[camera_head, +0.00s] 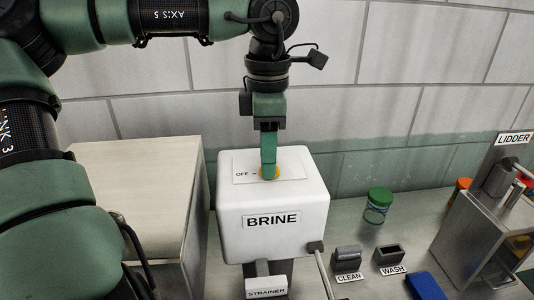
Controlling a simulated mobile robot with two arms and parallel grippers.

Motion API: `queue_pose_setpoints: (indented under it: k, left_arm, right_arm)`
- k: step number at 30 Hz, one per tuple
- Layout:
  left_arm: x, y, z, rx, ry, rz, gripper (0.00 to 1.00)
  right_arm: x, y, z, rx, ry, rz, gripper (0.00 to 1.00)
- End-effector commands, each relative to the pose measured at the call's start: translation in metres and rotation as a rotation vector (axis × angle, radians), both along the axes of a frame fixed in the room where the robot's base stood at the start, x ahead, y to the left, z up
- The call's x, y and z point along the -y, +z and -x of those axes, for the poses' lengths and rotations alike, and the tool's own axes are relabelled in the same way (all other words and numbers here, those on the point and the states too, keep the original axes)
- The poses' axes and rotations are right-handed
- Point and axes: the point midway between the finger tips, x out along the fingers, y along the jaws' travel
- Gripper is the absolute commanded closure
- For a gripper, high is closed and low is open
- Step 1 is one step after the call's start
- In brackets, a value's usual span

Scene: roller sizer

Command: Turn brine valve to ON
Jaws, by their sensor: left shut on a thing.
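The white box labelled BRINE (272,238) stands on the counter in the middle of the view. My left gripper (268,170) points down from above and is shut on the knob. Its fingers cover most of the knob, so I cannot tell which way the knob is turned. No ON label can be made out. My right gripper is not in view.
A large pale box (140,190) stands to the left. To the right are a green-lidded jar (377,206), holders labelled CLEAN (347,262) and WASH (390,257), a blue object (426,287) and a metal LIDDER machine (470,235). A STRAINER label (266,292) is in front. A tiled wall is behind.

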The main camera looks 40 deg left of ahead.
Motion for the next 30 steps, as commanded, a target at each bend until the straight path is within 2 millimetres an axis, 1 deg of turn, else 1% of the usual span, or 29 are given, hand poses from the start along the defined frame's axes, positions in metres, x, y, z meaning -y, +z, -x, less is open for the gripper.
queue_pose_setpoints:
  k: [17, 18, 19, 20, 30]
  left_arm:
    - [0.0005, -0.0005, -0.0004, 0.001, -0.03, 0.001, 1.0]
    - [0.0005, -0.0005, -0.0004, 0.001, -0.03, 0.001, 0.49]
    - [0.0005, -0.0005, -0.0004, 0.001, -0.03, 0.001, 0.41]
    - [0.0004, -0.0005, -0.0003, 0.001, -0.03, 0.001, 0.38]
    - [0.0001, 0.0022, -0.0004, 0.001, -0.028, 0.0, 0.38]
  right_arm:
    - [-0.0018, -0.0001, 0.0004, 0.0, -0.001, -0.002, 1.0]
    - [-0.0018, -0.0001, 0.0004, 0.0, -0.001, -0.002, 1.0]
    - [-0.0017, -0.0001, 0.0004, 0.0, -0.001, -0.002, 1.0]
    - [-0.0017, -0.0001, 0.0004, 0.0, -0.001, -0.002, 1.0]
    - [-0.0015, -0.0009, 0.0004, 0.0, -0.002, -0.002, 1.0]
